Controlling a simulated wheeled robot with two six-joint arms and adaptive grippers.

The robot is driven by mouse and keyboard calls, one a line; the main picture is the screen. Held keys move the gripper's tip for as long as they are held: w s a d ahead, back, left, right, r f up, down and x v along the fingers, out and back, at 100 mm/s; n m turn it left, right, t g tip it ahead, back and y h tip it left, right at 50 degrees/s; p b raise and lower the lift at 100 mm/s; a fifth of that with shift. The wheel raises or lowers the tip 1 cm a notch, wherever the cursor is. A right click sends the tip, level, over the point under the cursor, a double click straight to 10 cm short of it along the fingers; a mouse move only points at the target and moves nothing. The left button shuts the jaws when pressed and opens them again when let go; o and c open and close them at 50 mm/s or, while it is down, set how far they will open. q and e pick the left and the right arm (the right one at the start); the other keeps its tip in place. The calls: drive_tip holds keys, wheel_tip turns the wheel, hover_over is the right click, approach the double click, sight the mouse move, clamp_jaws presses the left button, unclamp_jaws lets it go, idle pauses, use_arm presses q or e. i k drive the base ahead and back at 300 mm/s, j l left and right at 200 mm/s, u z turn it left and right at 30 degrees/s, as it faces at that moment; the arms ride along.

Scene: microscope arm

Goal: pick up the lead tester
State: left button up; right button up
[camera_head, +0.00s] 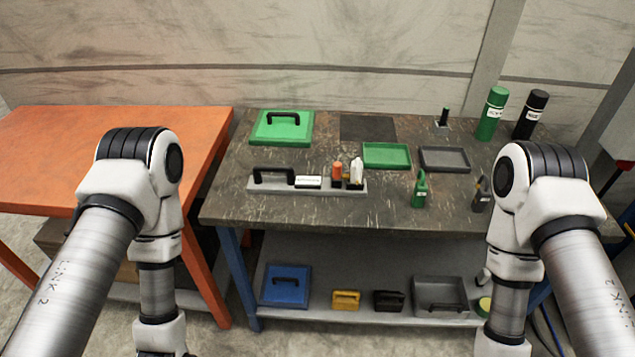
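I cannot tell for sure which thing is the lead tester. A small green upright tool (420,190) stands near the front right of the dark workbench (390,218). A dark grey upright tool (482,196) stands to its right, close to my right arm. A long grey holder (262,187) with a black handle lies at the left. It bears a white labelled box (308,182), an orange item (337,170) and a white bottle-like item (357,171). Both my arms hang down at the sides, and their grippers are below the picture.
On the bench are a green lidded case (282,133), a green tray (387,166), a grey tray (444,170) and two tall bottles, green (491,122) and black (530,116). An orange table (60,145) stands left. A lower shelf (350,260) holds a blue case (286,295) and bins.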

sight(291, 184)
drive_tip(key=i+j, duration=0.25)
drive_tip(key=i, duration=0.2)
drive_tip(key=i+j, duration=0.2)
drive_tip(key=i, duration=0.3)
drive_tip(key=k, duration=0.5)
drive_tip(key=i, duration=0.5)
